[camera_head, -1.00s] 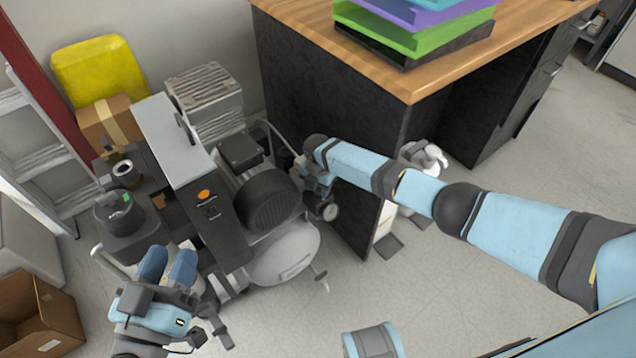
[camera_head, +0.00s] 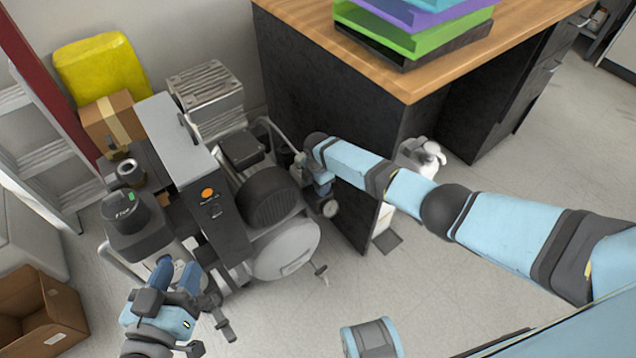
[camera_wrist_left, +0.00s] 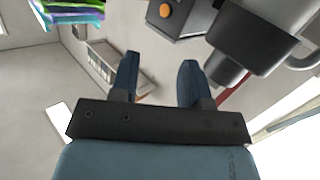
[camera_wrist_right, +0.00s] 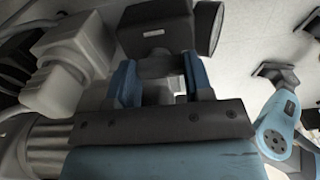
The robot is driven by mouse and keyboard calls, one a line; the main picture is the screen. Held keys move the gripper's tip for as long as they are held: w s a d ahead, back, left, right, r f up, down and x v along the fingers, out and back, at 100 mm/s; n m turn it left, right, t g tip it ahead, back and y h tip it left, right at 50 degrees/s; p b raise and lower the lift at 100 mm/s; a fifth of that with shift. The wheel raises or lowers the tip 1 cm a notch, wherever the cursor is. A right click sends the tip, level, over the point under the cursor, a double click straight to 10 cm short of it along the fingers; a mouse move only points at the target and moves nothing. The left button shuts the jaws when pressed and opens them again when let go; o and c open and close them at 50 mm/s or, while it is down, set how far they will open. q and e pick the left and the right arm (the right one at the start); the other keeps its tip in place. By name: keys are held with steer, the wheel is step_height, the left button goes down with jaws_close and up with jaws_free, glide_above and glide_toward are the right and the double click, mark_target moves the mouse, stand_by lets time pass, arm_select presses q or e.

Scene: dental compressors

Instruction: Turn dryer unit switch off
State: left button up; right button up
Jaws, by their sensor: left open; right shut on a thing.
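The tall grey and black unit (camera_head: 222,226) has a round orange switch (camera_head: 207,193) on its dark front, with a small dark fitting below it. The orange switch also shows at the top of the left wrist view (camera_wrist_left: 166,10). My left gripper (camera_head: 177,268) is open and empty, below and left of this front panel and apart from the switch. Its two blue fingers also show apart in the left wrist view (camera_wrist_left: 160,64). My right gripper (camera_head: 322,186) is at the compressor's right side. In the right wrist view it is shut on a dark fitting (camera_wrist_right: 160,66) under a dark box.
The compressor's white tank (camera_head: 287,248) is on the right. A wooden-topped desk (camera_head: 420,85) stands behind. An open cardboard box (camera_head: 40,305) is at lower left. The front floor is mostly clear.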

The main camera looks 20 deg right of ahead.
steer(key=shift+d, duration=0.1)
steer(key=o, duration=0.9)
arm_select(q)
steer(key=shift+w+r, duration=0.1)
steer(key=shift+r, duration=0.3)
arm_select(e)
steer(key=shift+r, duration=0.3)
step_height(320, 180, up, 9)
steer(key=p, duration=0.4)
steer(key=shift+f, duration=0.2)
arm_select(q)
steer(key=s+a+f+g+y+p, duration=0.1)
steer(key=s+a+f+g+y, duration=0.1)
steer(key=f, duration=0.4)
steer(key=shift+s+a+g, duration=0.2)
steer(key=shift+a+g, duration=0.4)
arm_select(e)
steer(key=shift+r, duration=2.35)
